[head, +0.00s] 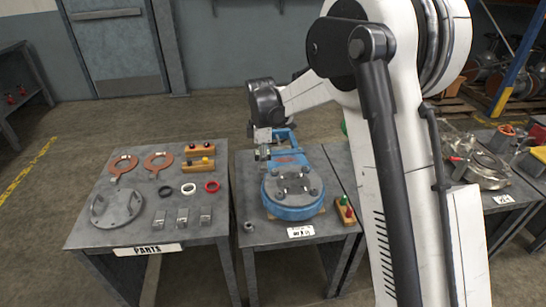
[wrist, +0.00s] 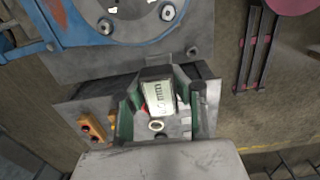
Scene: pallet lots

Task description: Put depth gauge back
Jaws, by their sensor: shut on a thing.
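My gripper (head: 264,151) is above the far part of the middle table, just behind the blue valve body (head: 293,210). In the wrist view my gripper's two green-edged fingers (wrist: 160,112) are closed on a pale block with dark "mm" lettering, likely the depth gauge (wrist: 158,97). The gauge is held off the table. In the head view it is too small and hidden to make out. The blue body also fills the top left of the wrist view (wrist: 75,22). Which spot belongs to the gauge cannot be told.
The left table (head: 85,235), labelled PARTS, holds copper rings (head: 158,161), a grey flange (head: 117,207), small rings, metal blocks and wooden blocks with coloured knobs (head: 200,149). Another wooden block (head: 345,211) stands right of the blue body. A right table (head: 500,198) carries metal parts.

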